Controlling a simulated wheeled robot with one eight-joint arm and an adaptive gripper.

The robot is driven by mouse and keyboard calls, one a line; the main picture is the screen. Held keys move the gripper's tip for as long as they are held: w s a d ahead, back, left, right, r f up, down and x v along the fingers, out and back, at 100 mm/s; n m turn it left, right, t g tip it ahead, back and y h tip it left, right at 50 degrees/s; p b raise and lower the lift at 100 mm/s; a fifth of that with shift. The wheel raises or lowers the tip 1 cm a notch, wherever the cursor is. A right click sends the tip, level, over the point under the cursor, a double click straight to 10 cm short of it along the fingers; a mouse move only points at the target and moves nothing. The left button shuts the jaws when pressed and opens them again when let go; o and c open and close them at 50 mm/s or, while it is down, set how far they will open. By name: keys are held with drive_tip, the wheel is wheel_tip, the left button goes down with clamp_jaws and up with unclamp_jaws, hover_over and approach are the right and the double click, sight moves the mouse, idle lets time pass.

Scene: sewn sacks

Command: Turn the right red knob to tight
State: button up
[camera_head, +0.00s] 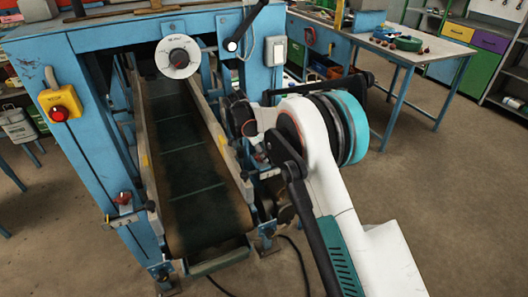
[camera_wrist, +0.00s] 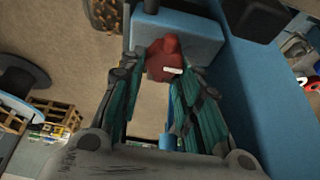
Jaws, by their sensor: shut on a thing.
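In the wrist view a red knob (camera_wrist: 164,56) with a white pointer mark sits on a blue block of the machine. My gripper (camera_wrist: 158,70) has one finger on each side of the knob and is shut on it. The white mark points to the right in this view. In the head view my arm covers the right knob and most of my gripper. The left red knob (camera_head: 123,198) shows on the left side of the conveyor frame, clear of my arm.
The conveyor belt (camera_head: 190,170) runs between side rails left of my arm. A yellow box with a red button (camera_head: 59,112) is on the blue frame at left. A round dial (camera_head: 178,56) hangs above the belt. A workbench (camera_head: 390,48) stands behind at right.

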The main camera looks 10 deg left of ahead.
drive_tip(key=o, duration=1.1)
drive_tip(key=v, duration=1.2)
drive_tip(key=shift+s, duration=0.1)
